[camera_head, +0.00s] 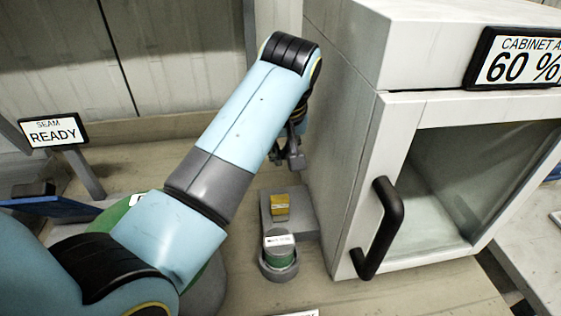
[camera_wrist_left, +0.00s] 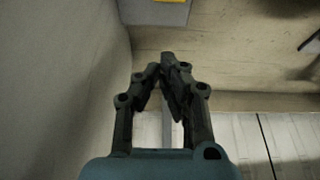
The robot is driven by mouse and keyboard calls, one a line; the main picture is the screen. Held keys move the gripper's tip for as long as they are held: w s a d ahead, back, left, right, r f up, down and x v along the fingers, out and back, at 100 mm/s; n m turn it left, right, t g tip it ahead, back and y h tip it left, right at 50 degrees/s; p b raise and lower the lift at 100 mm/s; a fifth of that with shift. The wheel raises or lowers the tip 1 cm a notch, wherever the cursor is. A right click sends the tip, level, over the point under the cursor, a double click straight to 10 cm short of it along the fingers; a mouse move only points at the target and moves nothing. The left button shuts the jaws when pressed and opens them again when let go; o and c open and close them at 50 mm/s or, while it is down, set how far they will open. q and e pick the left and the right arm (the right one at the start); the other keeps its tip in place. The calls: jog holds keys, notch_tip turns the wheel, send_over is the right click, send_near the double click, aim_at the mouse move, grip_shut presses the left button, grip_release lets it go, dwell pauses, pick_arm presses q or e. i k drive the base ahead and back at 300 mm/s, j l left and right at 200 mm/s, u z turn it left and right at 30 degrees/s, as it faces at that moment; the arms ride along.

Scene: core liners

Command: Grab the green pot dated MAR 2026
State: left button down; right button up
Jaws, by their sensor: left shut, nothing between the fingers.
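A small green pot (camera_head: 280,256) with a pale label sits in a round grey holder at the front of a grey stand in the head view. The label's print is too small to read. My left gripper (camera_head: 294,160) is beyond the pot, close to the cabinet's side wall, and partly hidden by my arm. In the left wrist view, the left gripper (camera_wrist_left: 165,66) has its fingers together with nothing between them. The pot does not show in that view. My right gripper is not in view.
A yellow block (camera_head: 280,208) is on the grey stand (camera_head: 308,217), behind the pot. A white cabinet (camera_head: 345,160) with a black handle (camera_head: 382,228) stands to the right. A "SEAM READY" sign (camera_head: 53,131) stands left. A green round thing (camera_head: 112,213) is partly behind my arm.

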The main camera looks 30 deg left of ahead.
aim_at(279, 243)
jog(key=k, duration=1.5)
